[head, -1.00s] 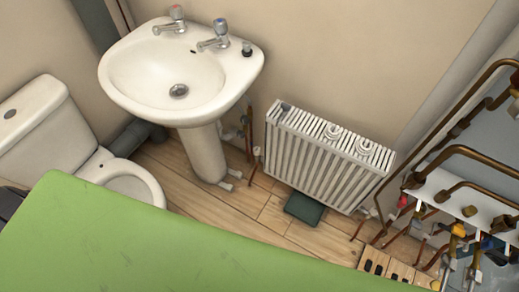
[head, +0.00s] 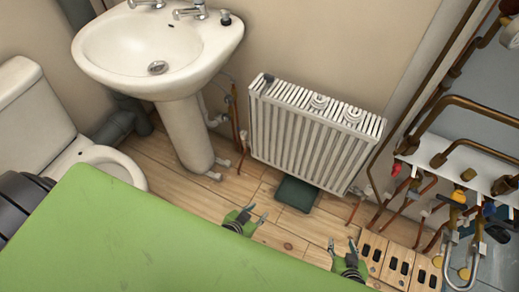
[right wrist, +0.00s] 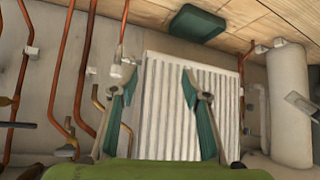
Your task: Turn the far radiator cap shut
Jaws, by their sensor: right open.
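The white radiator (head: 312,150) stands against the wall. Two round white caps (head: 318,102) (head: 352,114) sit on its top; the left one is further from the pipe board. I cannot tell how far either is turned. My left gripper (head: 258,211) looks open and empty, low in front of the radiator.
A green surface (head: 130,235) fills the lower left. A dark green box (head: 296,194) lies on the floor before the radiator. The basin (head: 155,45) stands left, copper pipes and valves (head: 470,170) right. A slotted wooden panel (head: 398,262) lies near my right gripper.

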